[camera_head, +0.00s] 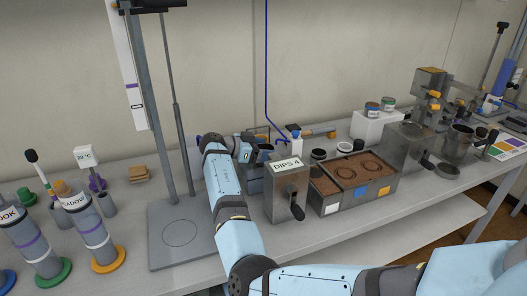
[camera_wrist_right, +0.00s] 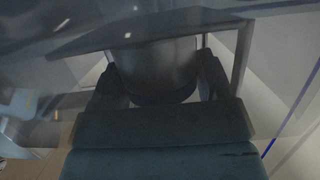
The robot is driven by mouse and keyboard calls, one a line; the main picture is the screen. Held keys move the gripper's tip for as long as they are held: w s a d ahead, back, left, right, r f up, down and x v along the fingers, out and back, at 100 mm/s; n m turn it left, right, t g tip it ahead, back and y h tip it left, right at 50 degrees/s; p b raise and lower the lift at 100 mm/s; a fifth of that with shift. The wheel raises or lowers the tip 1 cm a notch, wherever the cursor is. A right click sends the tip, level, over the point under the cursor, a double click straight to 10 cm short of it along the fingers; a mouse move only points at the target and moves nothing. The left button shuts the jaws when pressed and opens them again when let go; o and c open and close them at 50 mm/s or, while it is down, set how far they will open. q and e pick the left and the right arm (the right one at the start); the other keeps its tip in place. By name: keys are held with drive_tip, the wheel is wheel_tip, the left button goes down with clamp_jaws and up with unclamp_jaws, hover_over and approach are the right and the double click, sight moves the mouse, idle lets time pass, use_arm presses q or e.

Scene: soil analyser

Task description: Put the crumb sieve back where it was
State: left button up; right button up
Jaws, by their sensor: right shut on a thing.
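My right gripper (camera_head: 256,151) is behind the DIPS 4 box, at the end of my light blue arm. In the right wrist view its two dark fingers (camera_wrist_right: 160,90) are shut on a dark grey, round-walled metal vessel (camera_wrist_right: 158,62), which appears to be the crumb sieve. Its lower rim shows between the fingers; a dark flat edge crosses above it. In the head view the vessel is small and partly hidden, so I cannot tell whether it touches anything below. My left gripper is not in view.
The DIPS 4 box (camera_head: 287,190) with a crank stands just right of my forearm. Soil trays (camera_head: 330,207) and a metal hopper (camera_head: 405,150) are further right. A stand with a grey base plate (camera_head: 172,255) is left of my arm. Labelled cylinders (camera_head: 97,238) stand far left.

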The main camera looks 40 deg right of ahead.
drive_tip(key=shift+f, duration=0.1)
drive_tip(key=o, duration=0.8)
drive_tip(key=shift+f, duration=0.1)
drive_tip(key=shift+c, duration=0.2)
drive_tip(key=o, duration=0.4)
